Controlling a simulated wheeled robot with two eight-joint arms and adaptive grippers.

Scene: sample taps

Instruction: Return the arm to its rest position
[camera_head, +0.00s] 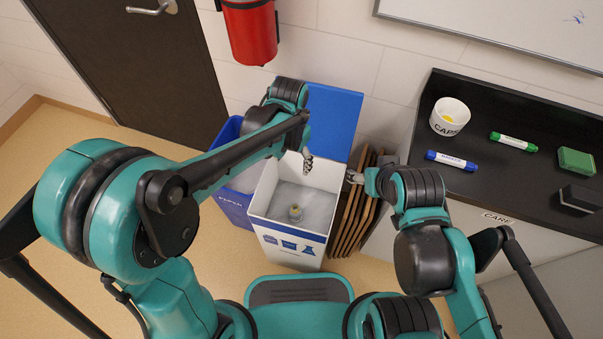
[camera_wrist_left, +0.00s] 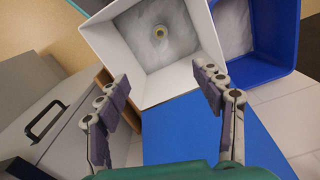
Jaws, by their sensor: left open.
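My left arm comes in from the left in the head view. Its gripper (camera_head: 307,160) hangs above the back edge of the open white bin (camera_head: 288,236). In the left wrist view my left gripper (camera_wrist_left: 163,88) has its two fingers spread wide with nothing between them. The white bin (camera_wrist_left: 200,30) lies beyond the fingertips. A small round item with a yellowish middle (camera_head: 295,211) rests on the bin's grey lining; it also shows in the left wrist view (camera_wrist_left: 160,32). My right gripper (camera_head: 355,177) is small and partly hidden by its arm, right of the bin.
A blue bin (camera_head: 236,204) stands left of the white one, and a raised blue lid (camera_head: 335,117) is behind. Folded brown boards (camera_head: 352,226) lean right of it. A black counter (camera_head: 500,108) holds a cup (camera_head: 450,117), markers and a green block (camera_head: 576,161).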

